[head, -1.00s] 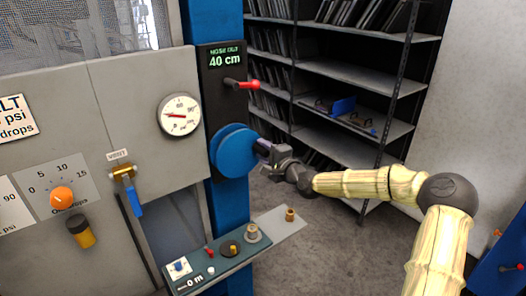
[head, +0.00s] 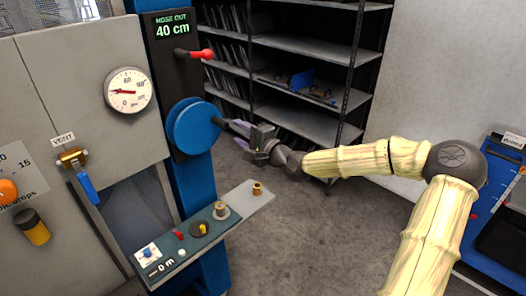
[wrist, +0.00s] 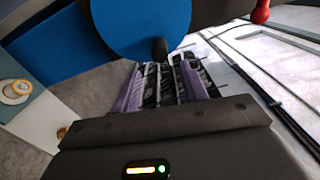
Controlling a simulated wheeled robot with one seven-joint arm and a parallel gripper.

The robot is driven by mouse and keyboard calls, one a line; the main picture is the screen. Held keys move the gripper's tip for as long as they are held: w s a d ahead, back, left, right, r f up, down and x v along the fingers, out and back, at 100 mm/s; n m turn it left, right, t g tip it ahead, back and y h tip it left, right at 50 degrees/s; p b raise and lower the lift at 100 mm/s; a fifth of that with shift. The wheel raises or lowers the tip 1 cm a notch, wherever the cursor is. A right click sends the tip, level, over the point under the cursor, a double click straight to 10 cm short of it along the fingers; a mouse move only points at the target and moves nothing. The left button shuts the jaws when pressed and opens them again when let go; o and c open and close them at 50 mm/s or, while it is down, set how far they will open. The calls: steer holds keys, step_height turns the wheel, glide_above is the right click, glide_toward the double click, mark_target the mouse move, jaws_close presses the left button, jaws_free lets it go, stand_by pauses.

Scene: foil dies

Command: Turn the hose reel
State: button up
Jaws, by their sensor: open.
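The hose reel (head: 190,128) is a blue disc on the blue post, with a short dark handle knob (head: 217,121) standing out from its face. The reel's blue face fills the top of the wrist view (wrist: 135,22), and the knob shows there near its lower edge (wrist: 160,47). My gripper (head: 236,127) is open in front of the reel's right side. In the wrist view its purple-sided fingers (wrist: 162,68) point at the reel, with the knob at or just beyond the gap between their tips. I cannot tell whether they touch it.
A display (head: 172,25) above the reel reads 40 cm. A red-tipped lever (head: 196,54) sits between them. A narrow shelf (head: 232,210) with small parts juts out below. A pressure gauge (head: 128,91) and vent valve (head: 78,170) are on the cabinet. Shelving (head: 310,58) stands behind.

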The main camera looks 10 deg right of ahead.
steer(key=b+v, duration=0.1)
steer(key=v, duration=0.7)
steer(key=shift+s+d+b, duration=0.2)
steer(key=shift+s+b, duration=0.2)
steer(key=s+a+f+n+g+h, duration=0.2)
steer(key=s+a+f+n+g, duration=0.15)
steer(key=f, duration=0.55)
steer(key=s+a+f+n+g+h, duration=0.2)
steer(key=s+f+n+g, duration=0.15)
steer(key=f, duration=0.65)
steer(key=s+d+r+n+g+h, duration=0.1)
steer(key=s+d+n+g+h, duration=0.1)
steer(key=s, duration=0.6)
steer(key=s+d+r+n+g+h, duration=0.1)
steer(key=s+d+n+g+h, duration=0.2)
steer(key=s+d, duration=0.4)
steer(key=shift+s+r+h, duration=0.2)
steer(key=shift+s+h, duration=0.2)
steer(key=shift+h, duration=0.3)
steer(key=shift+d, duration=0.1)
steer(key=shift+c, duration=0.2)
